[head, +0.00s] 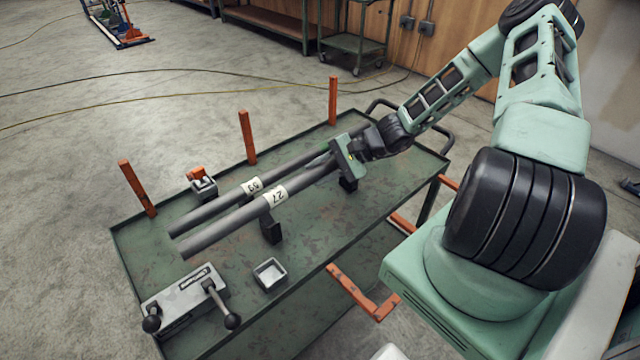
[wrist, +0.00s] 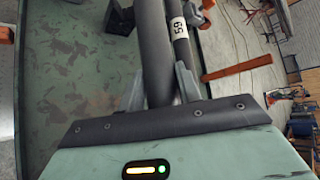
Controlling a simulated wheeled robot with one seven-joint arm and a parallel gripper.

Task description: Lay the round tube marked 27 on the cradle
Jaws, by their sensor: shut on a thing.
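The round tube marked 27 (head: 225,228) is a long grey tube with a white label, slanting over the green cart. My gripper (head: 348,160) is shut on this tube near its far right end. In the wrist view the tube (wrist: 154,50) runs between the two fingers (wrist: 162,92); its label is out of sight there. The black cradle shows as a near block (head: 271,230) and a far block (head: 348,184) beside and below the tube. In the wrist view a black block (wrist: 68,14) lies left of the tube. I cannot tell whether tube and cradle touch.
A second grey tube marked 59 (head: 215,205) lies close alongside on the left. Orange posts (head: 247,137) stand along the cart's far edge. A grey lever box (head: 185,298), a small open tray (head: 269,274) and a small grey clamp with an orange piece (head: 202,185) are on the cart.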

